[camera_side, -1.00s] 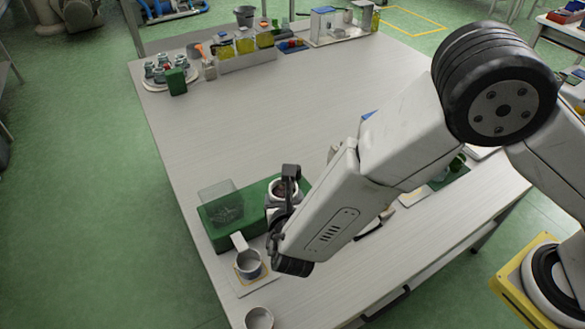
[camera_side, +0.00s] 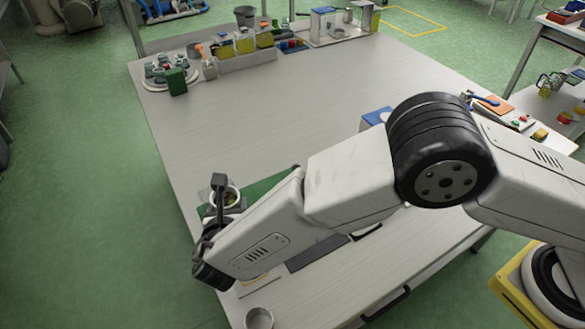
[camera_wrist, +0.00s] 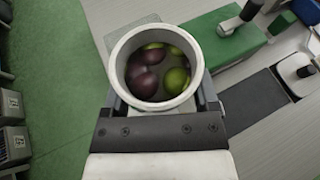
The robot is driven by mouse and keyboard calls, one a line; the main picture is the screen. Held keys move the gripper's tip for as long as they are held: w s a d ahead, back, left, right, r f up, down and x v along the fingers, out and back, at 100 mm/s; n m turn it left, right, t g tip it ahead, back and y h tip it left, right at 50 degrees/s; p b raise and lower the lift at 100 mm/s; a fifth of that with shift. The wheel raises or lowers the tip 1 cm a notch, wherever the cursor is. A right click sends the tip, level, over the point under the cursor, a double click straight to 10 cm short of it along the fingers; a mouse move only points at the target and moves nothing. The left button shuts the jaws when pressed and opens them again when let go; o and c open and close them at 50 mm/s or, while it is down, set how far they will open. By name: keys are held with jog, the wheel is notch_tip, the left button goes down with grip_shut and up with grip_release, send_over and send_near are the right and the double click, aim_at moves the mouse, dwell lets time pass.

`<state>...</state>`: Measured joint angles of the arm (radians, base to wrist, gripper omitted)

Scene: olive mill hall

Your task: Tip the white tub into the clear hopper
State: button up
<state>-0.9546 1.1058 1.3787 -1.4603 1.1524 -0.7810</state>
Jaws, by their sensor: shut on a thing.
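The white tub (camera_wrist: 118,70) is held in front of my wrist camera, its round mouth open to the view. It holds several dark purple and green olives. My gripper (camera_wrist: 158,108) is shut on the tub, with a finger on each side. In the side view the tub (camera_side: 232,190) is raised at the left end of the green machine (camera_side: 266,186), and my gripper (camera_side: 214,213) and forearm cover much of both. The tub looks about upright. The clear hopper is mostly hidden behind the tub and gripper; only a faint pale edge (camera_wrist: 112,38) shows beside the tub in the wrist view.
The green machine body (camera_wrist: 228,42) lies right of the tub in the wrist view, with a dark flat panel (camera_wrist: 255,102) on the table. A small white cup (camera_side: 259,318) stands at the near table edge. The table's middle (camera_side: 250,120) is clear.

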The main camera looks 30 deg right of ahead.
jog(key=shift+a, duration=4.9)
jog(key=shift+w+a+f, duration=0.1)
jog(key=shift+w+f, duration=0.1)
jog(key=shift+f, duration=1)
jog(key=shift+w+f, duration=0.15)
jog(key=shift+f, duration=1.05)
jog(key=shift+w+d+r+m+g+y, duration=0.2)
jog(key=shift+d+r+g+y, duration=0.2)
jog(key=shift+r, duration=0.5)
jog(key=shift+w+d+r+m+g+y, duration=0.2)
jog(key=shift+d+r+g+y, duration=0.15)
jog(key=shift+r+y, duration=0.35)
jog(key=shift+w+d+r+m+g+y, duration=0.2)
jog(key=shift+d+r+g+y, duration=0.15)
jog(key=shift+r, duration=0.7)
jog(key=shift+r, duration=0.2)
jog(key=shift+w+d+r+m+g+y, duration=0.3)
jog(key=shift+d+g+y, duration=0.25)
jog(key=shift+y, duration=0.1)
jog(key=shift+w+d+r+m+g+y, duration=0.3)
jog(key=shift+d+g+y, duration=0.2)
jog(key=shift+y, duration=0.1)
jog(key=shift+w+d+f+m+g+y, duration=0.1)
jog(key=shift+d+f+m+g+y, duration=0.1)
jog(key=shift+f+m+g+y, duration=0.25)
